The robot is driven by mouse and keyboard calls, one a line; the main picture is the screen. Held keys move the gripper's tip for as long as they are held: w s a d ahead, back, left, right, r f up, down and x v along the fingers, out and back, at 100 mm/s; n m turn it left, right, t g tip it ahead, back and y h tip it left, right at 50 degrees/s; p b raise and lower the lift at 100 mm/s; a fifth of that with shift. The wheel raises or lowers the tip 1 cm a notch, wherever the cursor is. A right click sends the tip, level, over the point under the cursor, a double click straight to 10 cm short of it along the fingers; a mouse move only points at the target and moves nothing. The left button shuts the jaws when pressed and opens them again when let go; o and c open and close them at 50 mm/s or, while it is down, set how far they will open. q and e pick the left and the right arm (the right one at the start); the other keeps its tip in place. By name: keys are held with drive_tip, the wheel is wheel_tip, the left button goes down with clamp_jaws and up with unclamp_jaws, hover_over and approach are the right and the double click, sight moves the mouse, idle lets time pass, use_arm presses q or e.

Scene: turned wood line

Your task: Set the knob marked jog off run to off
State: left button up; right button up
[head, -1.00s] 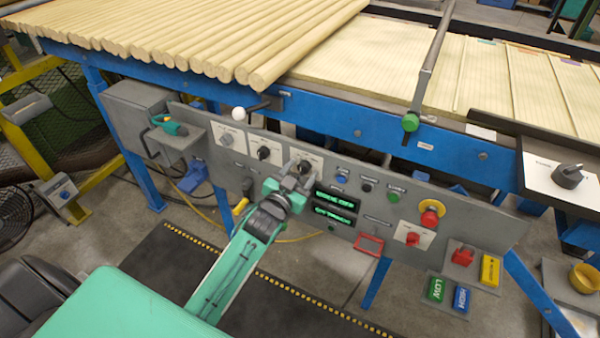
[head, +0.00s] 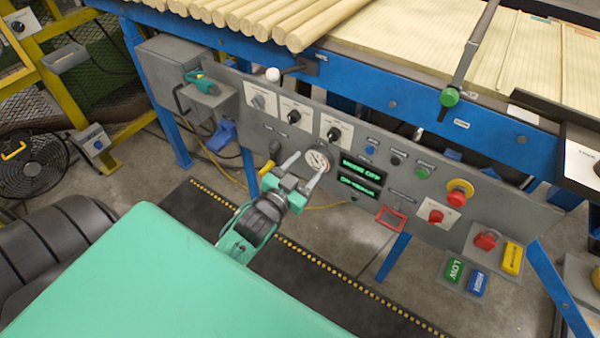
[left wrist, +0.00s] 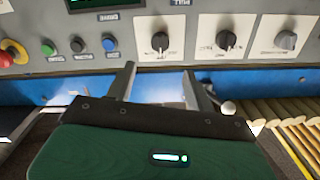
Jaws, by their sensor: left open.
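On the grey control panel are three knobs on white plates: a grey knob (head: 258,101), a middle black knob (head: 294,116) and a right black knob (head: 333,133). The left wrist view shows them in reversed order: the right black knob (left wrist: 160,42), the middle black knob (left wrist: 227,40) and the grey knob (left wrist: 286,40). Their lettering is too small to read, so I cannot tell which is marked jog off run. My left gripper (head: 311,164) is open and empty, below the right black knob and in front of a round gauge. My right gripper is not in view.
Green-lit displays (head: 360,170), small buttons, a red emergency button (head: 460,192) and a red switch (head: 436,216) lie to the right on the panel. A white-tipped lever (head: 273,75) stands above the knobs. Wooden rods lie on the blue-framed table (head: 395,105).

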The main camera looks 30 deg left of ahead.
use_arm(q)
drive_tip(key=shift+s, duration=1.05)
